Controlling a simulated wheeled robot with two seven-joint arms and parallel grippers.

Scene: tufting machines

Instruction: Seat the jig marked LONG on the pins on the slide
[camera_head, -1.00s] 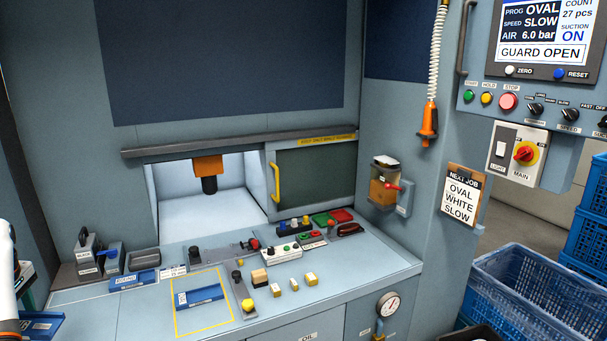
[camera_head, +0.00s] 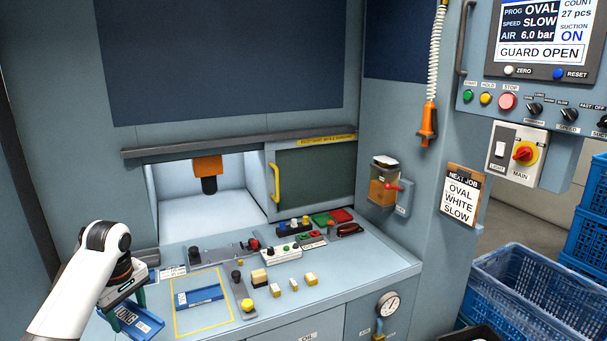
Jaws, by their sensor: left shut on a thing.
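My left gripper (camera_head: 128,308) is at the lower left, shut on a blue jig (camera_head: 147,327) with a white label that seems to read LONG. The jig is tilted, and the gripper hides part of it. The grey slide (camera_head: 218,256) lies on the bench in front of the lit machine opening, to the right of and beyond the gripper. Its pins are too small to make out. Another blue jig (camera_head: 202,295) lies inside a yellow outline on the bench, to the right of the held jig. My right gripper is not in view.
A grey clamp with a yellow knob (camera_head: 246,304) stands beside the yellow outline. Small yellow-and-white blocks (camera_head: 293,285) and a white button box (camera_head: 282,253) lie further right. The guard door (camera_head: 315,178) stands aside from the opening. Blue crates (camera_head: 530,275) are at the far right.

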